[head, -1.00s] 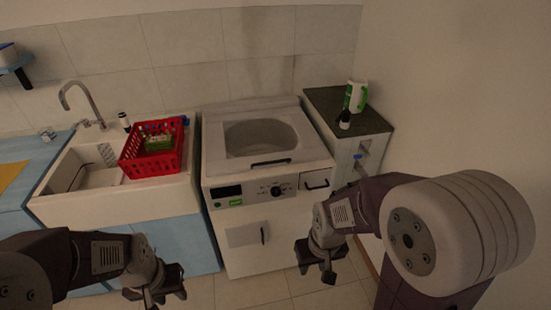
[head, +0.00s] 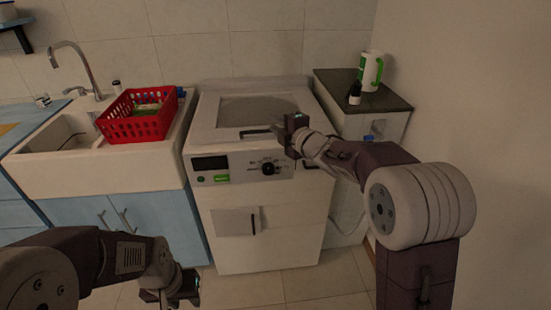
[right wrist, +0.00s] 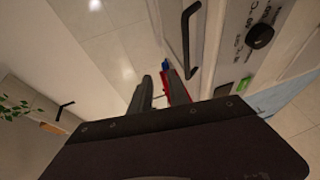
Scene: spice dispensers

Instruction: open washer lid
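The white washer (head: 225,245) stands between the sink and a side cabinet. Its lid (head: 210,125), with a grey window, is down. The lid's black bar handle (head: 256,134) is at the front edge and also shows in the right wrist view (right wrist: 186,40). My right gripper (head: 284,126) is just right of the handle, above the lid's front edge. In the right wrist view its fingers (right wrist: 160,92) are apart and empty, and the handle lies to their right, not between them. My left gripper (head: 178,292) appears open and empty, low in front of the washer.
A red basket (head: 130,127) sits on the sink's right edge, left of the washer. A bare wall (head: 460,80) bounds the right side.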

